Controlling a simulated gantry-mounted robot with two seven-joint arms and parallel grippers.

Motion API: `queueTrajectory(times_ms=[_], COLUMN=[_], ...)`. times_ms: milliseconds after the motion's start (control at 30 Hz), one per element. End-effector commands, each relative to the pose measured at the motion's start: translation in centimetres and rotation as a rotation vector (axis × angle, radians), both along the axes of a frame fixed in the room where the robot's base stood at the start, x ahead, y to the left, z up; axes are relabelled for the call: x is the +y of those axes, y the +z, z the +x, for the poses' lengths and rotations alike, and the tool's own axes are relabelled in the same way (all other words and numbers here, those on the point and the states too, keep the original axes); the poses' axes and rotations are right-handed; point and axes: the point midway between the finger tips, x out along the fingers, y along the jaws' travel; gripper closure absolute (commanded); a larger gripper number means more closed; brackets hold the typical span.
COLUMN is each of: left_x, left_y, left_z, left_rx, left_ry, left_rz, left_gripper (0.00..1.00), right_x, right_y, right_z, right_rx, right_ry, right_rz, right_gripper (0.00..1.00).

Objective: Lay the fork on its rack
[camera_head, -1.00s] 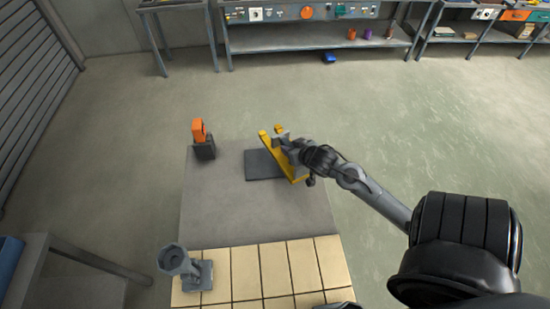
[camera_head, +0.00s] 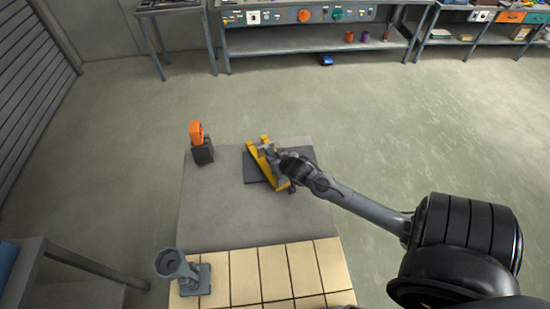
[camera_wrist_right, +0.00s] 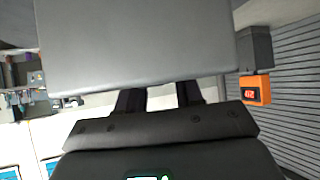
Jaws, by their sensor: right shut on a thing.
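The fork (camera_head: 257,163) is a yellow piece with two long bars, tilted in the picture and joined to a grey part. My right gripper (camera_head: 279,163) is shut on it and holds it over the dark flat plate (camera_head: 301,149), which is partly covered by the fork and arm. I cannot tell whether the fork touches the plate, or whether this plate is the rack. In the right wrist view, a large grey face (camera_wrist_right: 140,45) of the held thing fills the space before the fingers (camera_wrist_right: 158,98). My left gripper is not in view.
An orange device (camera_head: 196,132) on a dark block stands left of the plate; its red display shows in the wrist view (camera_wrist_right: 256,90). A grey stand with a cup-like top (camera_head: 175,265) is at the near left by cream tiles (camera_head: 275,270). The grey tabletop (camera_head: 235,220) between is clear.

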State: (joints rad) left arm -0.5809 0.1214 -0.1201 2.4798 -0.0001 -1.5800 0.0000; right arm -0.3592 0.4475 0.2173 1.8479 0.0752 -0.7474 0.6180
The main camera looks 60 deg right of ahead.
Motion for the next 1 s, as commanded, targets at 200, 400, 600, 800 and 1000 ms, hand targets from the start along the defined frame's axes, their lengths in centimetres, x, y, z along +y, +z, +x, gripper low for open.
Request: queueTrajectory(times_ms=[200, 400, 600, 800, 1000], left_x=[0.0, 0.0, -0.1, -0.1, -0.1], left_y=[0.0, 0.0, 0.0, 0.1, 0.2], left_z=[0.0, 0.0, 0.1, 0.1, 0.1], left_rx=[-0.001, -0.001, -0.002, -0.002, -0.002], left_ry=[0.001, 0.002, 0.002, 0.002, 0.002], left_rz=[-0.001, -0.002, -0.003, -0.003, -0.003], left_gripper=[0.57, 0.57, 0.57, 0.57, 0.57], right_x=[0.0, 0.0, 0.0, 0.0, 0.9], right_y=[0.1, -0.2, -0.2, 0.1, 1.2], right_z=[0.1, 0.0, 0.0, 0.0, -1.4], right_rx=[-0.002, 0.0, 0.0, 0.0, 0.0], right_ry=[0.0, 0.0, 0.0, 0.001, 0.001], right_rz=[0.0, 0.0, 0.0, 0.0, 0.002], right_gripper=[1.0, 0.46, 0.39, 0.39, 0.39])
